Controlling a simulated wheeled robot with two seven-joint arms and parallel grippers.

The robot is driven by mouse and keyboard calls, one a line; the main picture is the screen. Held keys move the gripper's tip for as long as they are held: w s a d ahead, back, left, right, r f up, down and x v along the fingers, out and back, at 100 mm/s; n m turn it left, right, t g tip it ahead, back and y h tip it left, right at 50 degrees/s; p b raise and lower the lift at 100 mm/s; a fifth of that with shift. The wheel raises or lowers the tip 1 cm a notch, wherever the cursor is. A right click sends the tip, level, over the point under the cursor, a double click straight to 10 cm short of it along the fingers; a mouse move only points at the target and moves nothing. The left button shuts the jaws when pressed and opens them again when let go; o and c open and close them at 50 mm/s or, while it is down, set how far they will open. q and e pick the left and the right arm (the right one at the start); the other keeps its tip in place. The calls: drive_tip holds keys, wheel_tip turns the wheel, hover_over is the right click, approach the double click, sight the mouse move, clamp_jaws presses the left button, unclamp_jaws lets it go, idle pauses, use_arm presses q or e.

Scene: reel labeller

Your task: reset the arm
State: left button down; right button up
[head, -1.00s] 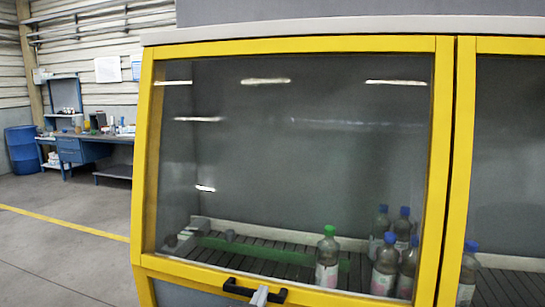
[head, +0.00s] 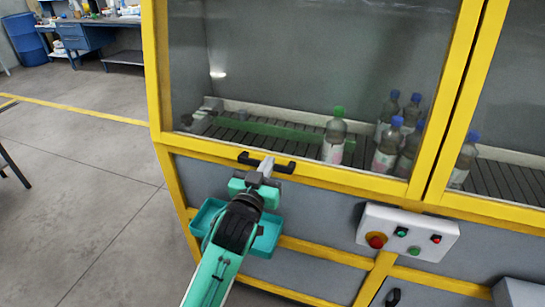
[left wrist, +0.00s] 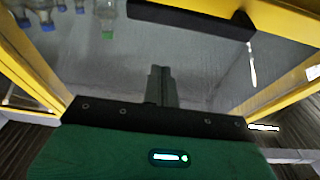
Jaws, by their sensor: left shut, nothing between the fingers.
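My left gripper (head: 266,167) is shut and empty in front of the yellow-framed cabinet. In the head view its fingertips overlap the black bar handle (head: 285,168) at the lower edge of the window door. In the left wrist view the closed fingers (left wrist: 160,84) stand in front of the glass, and the handle (left wrist: 190,16) lies beyond them, apart from the tips. My left arm (head: 215,270) reaches up from the bottom of the head view. My right gripper is not in view.
Behind the glass, a green-capped bottle (head: 334,140) and several blue-capped bottles stand on a slatted conveyor. A teal tray (head: 203,217) hangs beneath the handle, close to my left arm. A control box (head: 408,232) with buttons is at right. Open floor (head: 75,200) lies at left.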

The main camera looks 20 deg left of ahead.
use_arm(q)
drive_tip(key=s+a+f+m+g+b, duration=0.1)
drive_tip(key=s+a+f+g, duration=0.2)
drive_tip(key=s+f+g, duration=0.85)
drive_tip(key=s+a+f+m+g, duration=0.15)
drive_tip(key=s+f+g, duration=0.25)
drive_tip(key=s+f, duration=1.4)
wheel_tip(320, 180, down, 26)
drive_tip(key=s+g, duration=0.1)
drive_tip(key=s, duration=0.1)
drive_tip(key=s+a+f, duration=0.2)
drive_tip(key=s+f, duration=0.8)
drive_tip(key=s+a+f+g, duration=0.1)
drive_tip(key=s+a+f, duration=0.1)
drive_tip(key=s+f, duration=0.8)
drive_tip(key=shift+f+y, duration=0.3)
drive_tip(key=shift+f, duration=0.35)
drive_tip(key=shift+n+g, duration=0.25)
